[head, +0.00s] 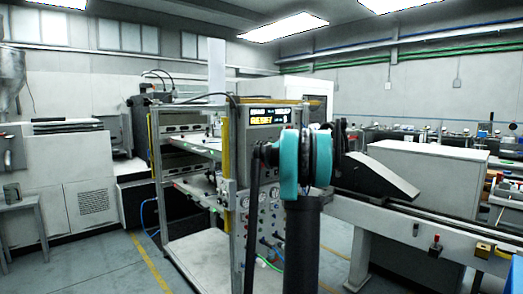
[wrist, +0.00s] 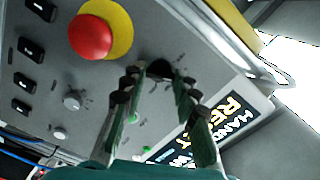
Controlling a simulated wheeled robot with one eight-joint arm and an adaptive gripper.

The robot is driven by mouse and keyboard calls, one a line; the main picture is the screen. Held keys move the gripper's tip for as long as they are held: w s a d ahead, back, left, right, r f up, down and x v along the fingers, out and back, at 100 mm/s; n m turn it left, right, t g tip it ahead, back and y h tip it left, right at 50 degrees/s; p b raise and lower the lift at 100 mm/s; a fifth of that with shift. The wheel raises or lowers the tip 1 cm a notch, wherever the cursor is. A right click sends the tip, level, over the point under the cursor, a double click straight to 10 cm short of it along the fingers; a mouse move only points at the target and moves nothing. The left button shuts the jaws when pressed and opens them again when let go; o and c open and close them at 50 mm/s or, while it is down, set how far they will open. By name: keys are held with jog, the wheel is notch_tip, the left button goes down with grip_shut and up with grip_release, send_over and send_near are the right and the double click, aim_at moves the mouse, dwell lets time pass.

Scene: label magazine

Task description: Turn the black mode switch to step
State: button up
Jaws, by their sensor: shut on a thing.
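The black mode switch (wrist: 159,67) is a dark round knob on the grey control panel (wrist: 205,50) in the wrist view. My gripper (wrist: 160,74) has its two green-and-black fingers on either side of this knob and is shut on it. The fingers partly cover the knob, and I cannot read its pointer or the small marks around it. In the head view my own arm hides the switch and the gripper, in front of the machine's panel.
A red emergency button (wrist: 90,36) on a yellow disc sits left of the switch. Several black rockers line the panel's left, with a small grey knob (wrist: 72,101) nearby. A lit display (wrist: 228,115) is at lower right; it also shows in the head view (head: 268,117).

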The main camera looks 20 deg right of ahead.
jog(key=m, duration=0.4)
jog(key=shift+m, duration=2.5)
jog(key=o, duration=1.1)
jog(key=shift+o, duration=0.2)
jog(key=v, duration=1.2)
